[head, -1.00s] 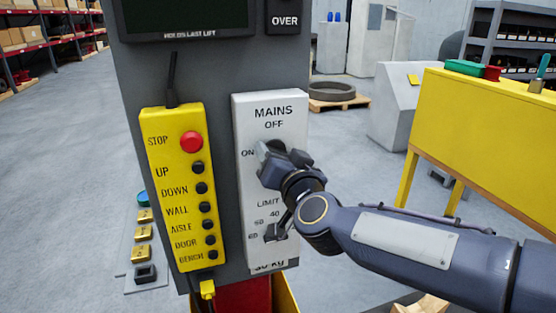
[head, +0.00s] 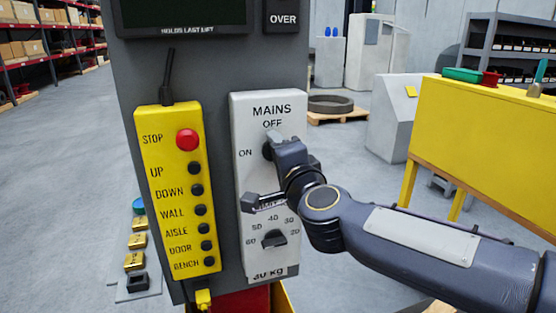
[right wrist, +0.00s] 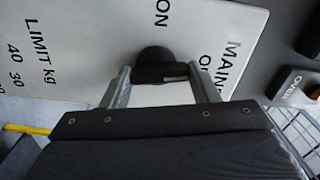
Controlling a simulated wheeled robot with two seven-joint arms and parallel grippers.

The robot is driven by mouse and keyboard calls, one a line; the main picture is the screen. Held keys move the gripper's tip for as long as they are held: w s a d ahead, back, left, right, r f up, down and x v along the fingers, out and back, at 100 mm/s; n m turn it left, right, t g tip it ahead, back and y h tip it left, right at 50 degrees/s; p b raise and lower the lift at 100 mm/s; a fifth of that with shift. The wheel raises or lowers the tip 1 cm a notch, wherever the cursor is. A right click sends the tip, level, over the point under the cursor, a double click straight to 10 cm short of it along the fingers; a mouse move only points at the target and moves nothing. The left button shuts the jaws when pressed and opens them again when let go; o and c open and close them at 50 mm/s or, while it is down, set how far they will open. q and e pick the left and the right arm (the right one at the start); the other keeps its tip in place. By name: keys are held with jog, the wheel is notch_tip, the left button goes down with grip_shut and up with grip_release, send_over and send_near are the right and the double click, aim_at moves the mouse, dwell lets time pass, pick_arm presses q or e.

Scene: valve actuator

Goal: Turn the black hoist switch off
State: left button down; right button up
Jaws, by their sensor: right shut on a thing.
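The black hoist switch (head: 267,150) is a round knob with a bar handle on the white MAINS panel (head: 240,178). OFF is printed above it and ON to its left. My right gripper (head: 274,148) reaches it from the right and hides most of it in the head view. In the right wrist view, the fingers of my right gripper (right wrist: 160,73) sit at both ends of the switch's bar (right wrist: 152,73), shut on it. The bar lies towards the partly hidden OFF print, with a pale mark at that end. My left gripper is not in view.
A LIMIT dial (head: 273,239) sits below on the same panel. A yellow pendant (head: 172,190) with a red STOP button and several black buttons hangs to the left.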

jog(key=shift+m+b, duration=0.3)
jog(key=shift+m, duration=0.7)
jog(key=o, duration=1)
jog(key=shift+d, duration=0.1)
jog(key=v, duration=0.7)
jog(key=shift+s+d, duration=0.1)
jog(key=shift+s, duration=0.25)
